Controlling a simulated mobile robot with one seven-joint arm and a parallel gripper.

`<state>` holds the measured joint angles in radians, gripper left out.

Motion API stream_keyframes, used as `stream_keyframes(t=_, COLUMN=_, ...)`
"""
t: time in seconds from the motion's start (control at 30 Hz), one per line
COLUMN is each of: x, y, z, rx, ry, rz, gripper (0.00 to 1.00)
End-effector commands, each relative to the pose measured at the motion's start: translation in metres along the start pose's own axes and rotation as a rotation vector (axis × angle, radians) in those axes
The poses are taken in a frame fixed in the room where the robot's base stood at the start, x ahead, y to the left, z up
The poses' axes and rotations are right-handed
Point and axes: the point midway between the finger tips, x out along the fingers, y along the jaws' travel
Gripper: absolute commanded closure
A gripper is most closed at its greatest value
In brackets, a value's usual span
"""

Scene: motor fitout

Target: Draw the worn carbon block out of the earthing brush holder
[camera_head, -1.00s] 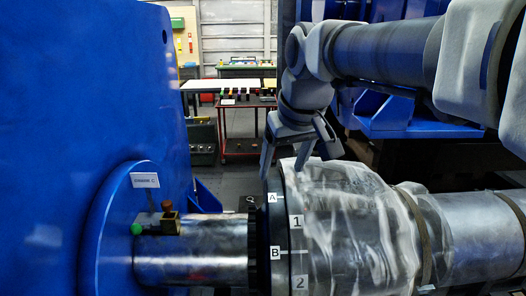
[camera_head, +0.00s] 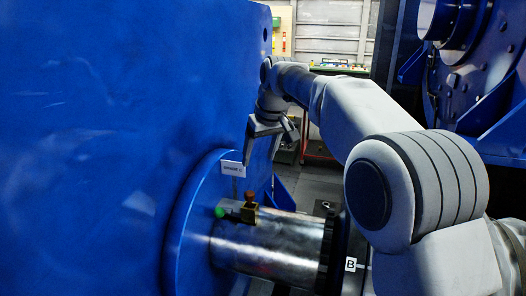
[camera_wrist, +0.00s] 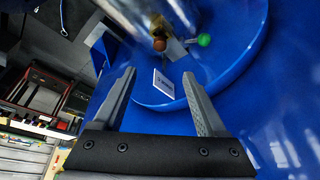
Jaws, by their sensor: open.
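The earthing brush holder (camera_head: 249,213) is a small brass-coloured box on the bare steel shaft beside the blue housing. A reddish-brown piece (camera_head: 250,196) stands up from it. In the wrist view the brown piece (camera_wrist: 159,44) lies ahead of the fingertips, with the blurred holder (camera_wrist: 157,24) beyond. I cannot clearly tell a carbon block apart from these parts. My gripper (camera_head: 269,148) is open and empty, above and apart from the holder. Both fingers of my gripper (camera_wrist: 160,74) show in the wrist view with nothing between them.
A green knob (camera_head: 219,212) sits left of the holder. A white label (camera_head: 232,169) stands on a thin stem close behind it. The blue housing (camera_head: 120,130) rises on the left. The bare shaft (camera_head: 275,242) runs to a dark collar marked B (camera_head: 350,264).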

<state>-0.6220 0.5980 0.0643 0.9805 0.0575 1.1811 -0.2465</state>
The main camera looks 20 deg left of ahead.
Motion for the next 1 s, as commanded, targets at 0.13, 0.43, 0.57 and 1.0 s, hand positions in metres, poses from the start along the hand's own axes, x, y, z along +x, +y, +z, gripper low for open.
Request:
stream_keyframes(t=0.13, x=0.027, y=-0.001, z=0.001, rx=0.0, ry=-0.006, rz=-0.002, gripper=0.26)
stream_keyframes(t=0.43, x=0.087, y=0.0, z=0.001, rx=0.0, ry=-0.005, rz=-0.001, gripper=0.26)
stream_keyframes(t=0.57, x=0.112, y=0.0, z=0.002, rx=0.0, ry=-0.005, rz=-0.002, gripper=0.26)
stream_keyframes(t=1.0, x=0.16, y=0.0, z=0.001, rx=0.0, ry=0.0, rz=0.0, gripper=0.26)
